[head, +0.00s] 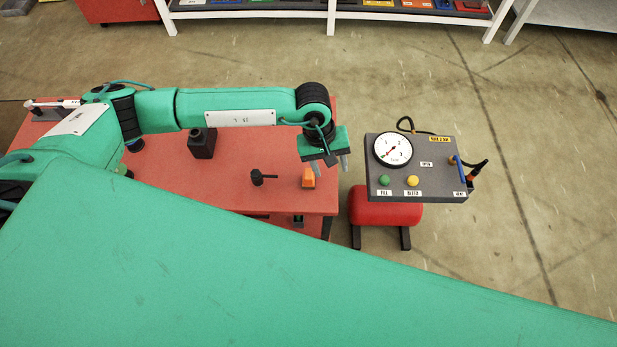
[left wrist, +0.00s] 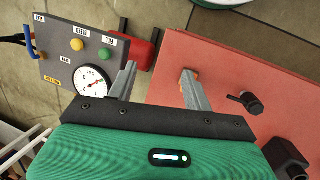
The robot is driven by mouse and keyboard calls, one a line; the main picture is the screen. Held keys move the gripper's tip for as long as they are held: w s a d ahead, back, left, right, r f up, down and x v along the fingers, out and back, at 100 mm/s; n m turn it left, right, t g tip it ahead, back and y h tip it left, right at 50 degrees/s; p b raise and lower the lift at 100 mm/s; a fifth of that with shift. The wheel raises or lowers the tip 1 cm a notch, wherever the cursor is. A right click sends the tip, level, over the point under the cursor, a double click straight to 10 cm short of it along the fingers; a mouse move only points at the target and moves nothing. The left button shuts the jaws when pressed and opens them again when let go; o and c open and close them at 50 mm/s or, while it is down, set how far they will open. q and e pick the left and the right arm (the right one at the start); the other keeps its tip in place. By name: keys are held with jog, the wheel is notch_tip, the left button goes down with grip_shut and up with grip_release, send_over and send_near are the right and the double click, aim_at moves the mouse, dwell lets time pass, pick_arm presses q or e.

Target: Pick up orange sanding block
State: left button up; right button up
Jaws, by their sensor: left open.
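The orange sanding block (head: 308,178) sits on the red table (head: 230,190) near its right end. My left gripper (head: 331,167) is open and empty, pointing down above the table's right edge, just right of the block in the head view. In the left wrist view my left gripper (left wrist: 158,70) shows two parted grey fingers. A sliver of the orange block (left wrist: 197,73) shows behind the right finger, which hides most of it. My right gripper is not in view.
A black handled tool (head: 262,177) lies left of the block, and a dark box-shaped object (head: 202,143) stands farther left. Right of the table, a grey gauge panel (head: 440,150) stands above a red tank (head: 385,208). A gap separates panel and table.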

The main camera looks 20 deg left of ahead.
pick_arm(q)
jog(key=w+a+m+y, duration=0.1)
jog(key=w+a+y, duration=0.2)
jog(key=a, duration=0.4)
jog(key=p, duration=0.1)
send_over(309, 173)
jog(key=shift+t, duration=0.4)
notch_tip(309, 173, down, 8)
jog(key=shift+s+a+r, duration=0.1)
jog(key=shift+a, duration=0.05)
jog(key=shift+f, duration=0.6)
jog(key=shift+f+p, duration=0.3)
jog(key=shift+p, duration=0.1)
notch_tip(309, 173, down, 4)
jog(key=shift+f+p, duration=0.1)
jog(key=shift+p, duration=0.55)
jog(key=shift+f, duration=0.2)
jog(key=c, duration=1.1)
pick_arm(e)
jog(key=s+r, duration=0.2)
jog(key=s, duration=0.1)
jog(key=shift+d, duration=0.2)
